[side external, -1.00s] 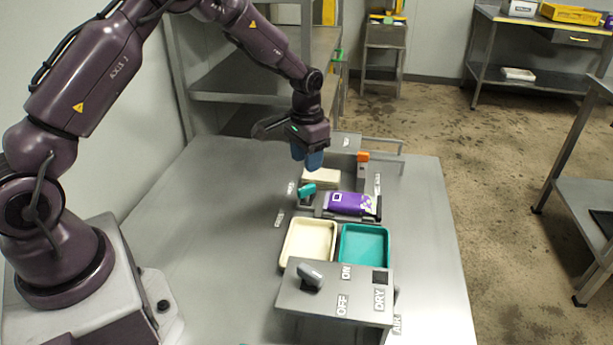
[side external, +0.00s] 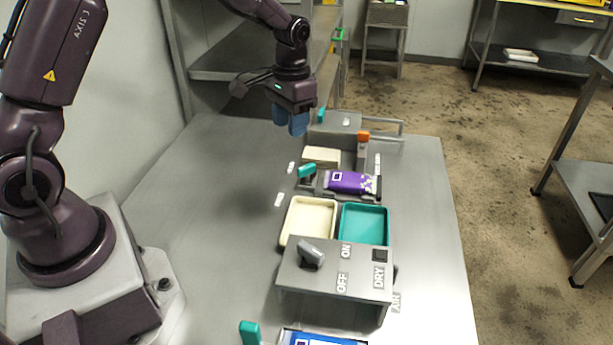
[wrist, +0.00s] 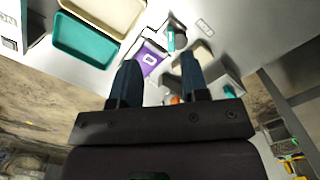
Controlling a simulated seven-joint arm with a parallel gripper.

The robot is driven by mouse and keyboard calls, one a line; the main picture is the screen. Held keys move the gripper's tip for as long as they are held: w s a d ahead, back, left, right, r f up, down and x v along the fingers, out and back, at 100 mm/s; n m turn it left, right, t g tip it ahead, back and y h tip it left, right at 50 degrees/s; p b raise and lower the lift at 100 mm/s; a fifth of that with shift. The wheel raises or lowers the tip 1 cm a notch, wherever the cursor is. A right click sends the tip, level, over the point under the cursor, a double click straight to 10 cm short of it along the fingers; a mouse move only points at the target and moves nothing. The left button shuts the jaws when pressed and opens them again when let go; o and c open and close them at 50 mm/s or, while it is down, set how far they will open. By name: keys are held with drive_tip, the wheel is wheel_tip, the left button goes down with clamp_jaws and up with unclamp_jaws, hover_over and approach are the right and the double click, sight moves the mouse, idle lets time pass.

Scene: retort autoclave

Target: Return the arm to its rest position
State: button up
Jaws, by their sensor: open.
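My gripper (side external: 290,121) hangs above the steel table (side external: 225,230) near its back, with its blue fingers pointing down. In the wrist view the two fingers (wrist: 158,80) stand apart with nothing held between them. A purple pouch (side external: 348,182) with a white patterned end lies in a grey fixture with a teal handle (side external: 306,171). The gripper is up and to the left of the pouch, apart from it. The pouch also shows in the wrist view (wrist: 149,59), partly hidden by a finger.
A cream tray (side external: 308,221) and a teal tray (side external: 364,225) sit behind a grey switch box (side external: 336,272) with a knob. A blue pouch (side external: 320,339) is at the bottom edge. An orange part (side external: 363,136) stands at the back. The table's left side is clear.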

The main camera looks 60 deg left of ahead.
drive_tip(key=s+d+r+t, duration=0.3)
drive_tip(key=s+r, duration=0.5)
drive_tip(key=s, duration=0.3)
drive_tip(key=s+d+r+t, duration=0.3)
drive_tip(key=s+d+r, duration=0.1)
drive_tip(key=s+r, duration=0.5)
drive_tip(key=shift+s+d+r+m, duration=0.25)
drive_tip(key=shift+s+d+m, duration=0.15)
drive_tip(key=shift+s, duration=0.5)
